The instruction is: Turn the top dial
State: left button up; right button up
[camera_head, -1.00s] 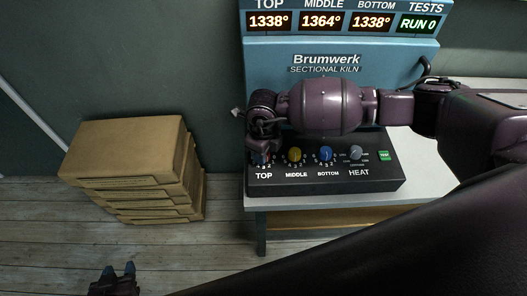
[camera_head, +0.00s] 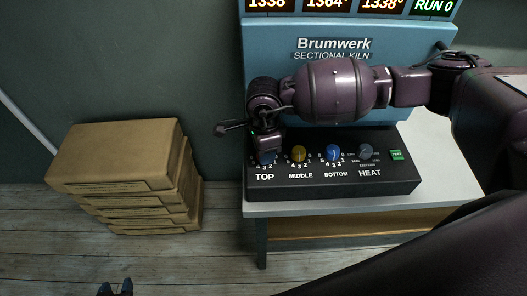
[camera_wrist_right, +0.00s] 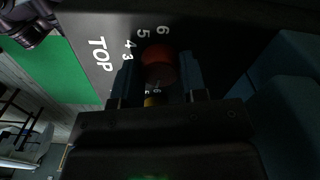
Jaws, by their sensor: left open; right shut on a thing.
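The black control box (camera_head: 400,186) has a row of dials. The top dial is hidden in the head view behind my right gripper (camera_head: 266,158), which points down over the TOP label. In the right wrist view the top dial is a dark red knob (camera_wrist_right: 158,66) between the blue fingertips of my right gripper (camera_wrist_right: 158,80), which is shut on it. Numbers 3 to 6 show around it. My left gripper (camera_head: 115,289) is open and empty at the bottom edge, over the floor.
Right of it are a yellow middle dial (camera_head: 298,154), a blue bottom dial (camera_head: 333,153), a grey heat dial (camera_head: 366,151) and a green test button (camera_head: 397,155). The blue kiln (camera_head: 270,60) stands behind. Stacked cardboard boxes (camera_head: 115,155) stand on the floor at left.

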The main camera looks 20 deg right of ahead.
pick_arm(q)
jog(key=shift+s+f+b, duration=0.45)
jog(key=shift+f, duration=0.4)
pick_arm(e)
jog(key=shift+n, duration=0.9)
pick_arm(q)
jog(key=shift+w+r, duration=0.1)
jog(key=shift+w, duration=0.05)
jog(key=shift+w, duration=0.15)
pick_arm(e)
jog(key=o, duration=0.9)
pick_arm(q)
jog(key=shift+s+r, duration=0.1)
jog(key=shift+s, duration=0.1)
pick_arm(e)
notch_tip(320, 180, up, 11)
pick_arm(q)
jog(key=shift+w+r, duration=0.1)
jog(key=shift+w, duration=0.1)
pick_arm(e)
jog(key=shift+f, duration=0.1)
